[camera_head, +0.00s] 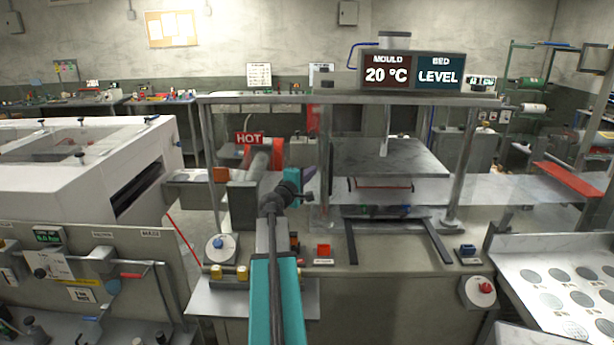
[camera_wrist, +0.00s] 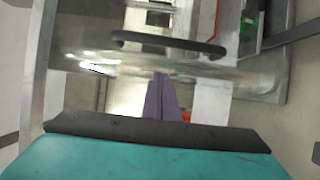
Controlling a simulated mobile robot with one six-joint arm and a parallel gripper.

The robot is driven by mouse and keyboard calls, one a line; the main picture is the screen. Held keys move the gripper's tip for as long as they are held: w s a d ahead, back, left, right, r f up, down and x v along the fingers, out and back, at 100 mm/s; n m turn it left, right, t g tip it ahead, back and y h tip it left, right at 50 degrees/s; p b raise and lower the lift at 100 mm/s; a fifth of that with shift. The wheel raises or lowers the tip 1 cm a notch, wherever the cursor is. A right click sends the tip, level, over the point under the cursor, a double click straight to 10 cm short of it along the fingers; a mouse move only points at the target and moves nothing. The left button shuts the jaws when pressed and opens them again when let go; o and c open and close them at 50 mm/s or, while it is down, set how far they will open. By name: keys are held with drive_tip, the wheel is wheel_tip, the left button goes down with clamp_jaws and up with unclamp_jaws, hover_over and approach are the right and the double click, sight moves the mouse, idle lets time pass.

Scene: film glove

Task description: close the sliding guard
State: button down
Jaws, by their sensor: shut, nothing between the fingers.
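A clear panel, which looks like the sliding guard (camera_wrist: 215,68), crosses the wrist view with a bright, shiny lower edge. A dark bar handle (camera_wrist: 168,44) runs across it. My gripper (camera_wrist: 160,78) points at the panel with its purple fingers shut and empty, the tips just below the handle in the picture. I cannot tell whether they touch the panel. In the head view my gripper (camera_head: 306,180) is partly hidden by my dark wrist, at the left part of the machine frame (camera_head: 350,98). The guard's outline is hard to make out there.
A heated unit with a red HOT sign (camera_head: 249,137) stands left of my wrist. A flat metal press plate (camera_head: 392,158) hangs right of the middle post. A control panel with a red button (camera_head: 485,288) is at front right. A white cabinet (camera_head: 80,175) fills the left.

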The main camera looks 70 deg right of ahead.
sight(322, 174)
drive_tip(key=shift+s+d+p, duration=0.2)
drive_tip(key=shift+s+p, duration=0.3)
drive_tip(key=shift+s, duration=0.5)
drive_tip(key=shift+s+d+p, duration=0.2)
drive_tip(key=shift+s+p, duration=0.25)
drive_tip(key=shift+s, duration=0.5)
